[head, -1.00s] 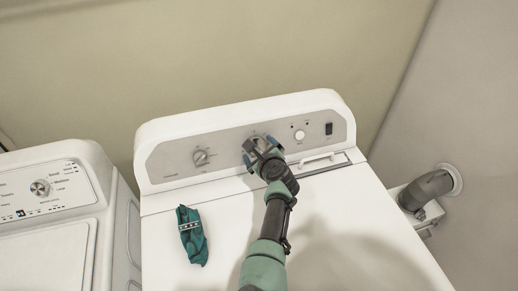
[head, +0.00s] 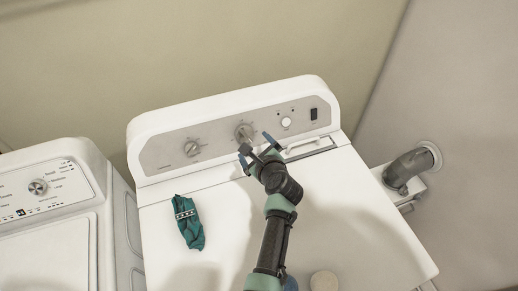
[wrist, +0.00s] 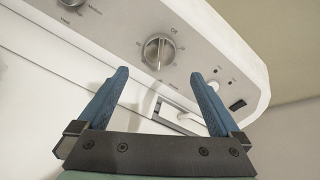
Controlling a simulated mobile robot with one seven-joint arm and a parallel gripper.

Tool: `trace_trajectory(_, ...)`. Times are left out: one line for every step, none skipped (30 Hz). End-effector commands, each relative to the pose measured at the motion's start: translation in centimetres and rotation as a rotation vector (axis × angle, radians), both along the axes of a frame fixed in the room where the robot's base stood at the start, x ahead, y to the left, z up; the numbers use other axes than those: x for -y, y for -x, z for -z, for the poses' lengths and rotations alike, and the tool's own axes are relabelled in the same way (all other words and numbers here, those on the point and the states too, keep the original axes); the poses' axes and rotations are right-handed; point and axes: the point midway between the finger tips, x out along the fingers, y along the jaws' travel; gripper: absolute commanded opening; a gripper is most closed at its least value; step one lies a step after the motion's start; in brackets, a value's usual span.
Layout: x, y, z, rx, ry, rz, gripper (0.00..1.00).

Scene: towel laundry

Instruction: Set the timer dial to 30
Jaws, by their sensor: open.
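The dryer's control panel (head: 165,154) carries two silver dials. The dial nearer the middle (head: 244,132) is just beyond my gripper, and it also shows in the wrist view (wrist: 158,50), with its ridge nearly upright and "Off" printed above right. The other dial (head: 192,149) is to its left. The numbers around the dials are too small to read, so I cannot tell which one is the timer or its exact setting. My gripper (head: 255,145) is open and empty, apart from the middle dial, its blue fingers (wrist: 160,95) spread below it in the wrist view.
A teal cloth (head: 188,222) lies on the dryer top (head: 345,215). A white button (head: 286,122) and a black switch (head: 314,114) are right of the middle dial. A washer (head: 45,200) stands at left, and a grey vent pipe (head: 410,168) at right.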

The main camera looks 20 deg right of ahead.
Motion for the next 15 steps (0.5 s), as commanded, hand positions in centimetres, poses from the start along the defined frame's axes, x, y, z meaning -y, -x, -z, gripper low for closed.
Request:
trace_trajectory(0.0,0.8,-0.4,-0.002,0.003,-0.001,1.00)
trace_trajectory(-0.1,1.1,-0.6,-0.001,0.004,-0.001,1.00)
trace_trajectory(-0.1,1.5,-0.9,-0.001,0.003,-0.002,1.00)
trace_trajectory(-0.1,1.8,-1.1,-0.001,0.003,-0.002,1.00)
trace_trajectory(-0.1,2.2,-1.1,-0.001,0.004,-0.001,1.00)
trace_trajectory(-0.1,2.5,-1.3,-0.001,0.003,-0.001,1.00)
trace_trajectory(-0.1,2.7,-1.4,-0.001,0.002,-0.002,1.00)
trace_trajectory(-0.1,3.0,-1.5,-0.001,0.002,-0.002,1.00)
trace_trajectory(-0.1,3.2,-1.7,-0.001,0.001,-0.001,1.00)
trace_trajectory(-0.1,3.4,-1.8,-0.001,0.001,-0.001,1.00)
trace_trajectory(-0.1,3.5,-1.8,-0.001,0.001,-0.001,1.00)
trace_trajectory(-0.1,3.6,-1.9,-0.001,0.001,-0.001,1.00)
trace_trajectory(-0.1,3.7,-1.9,-0.001,0.001,-0.001,1.00)
trace_trajectory(-0.1,3.7,-2.0,0.000,0.000,-0.001,1.00)
trace_trajectory(-0.2,3.8,-2.0,0.000,0.000,-0.001,1.00)
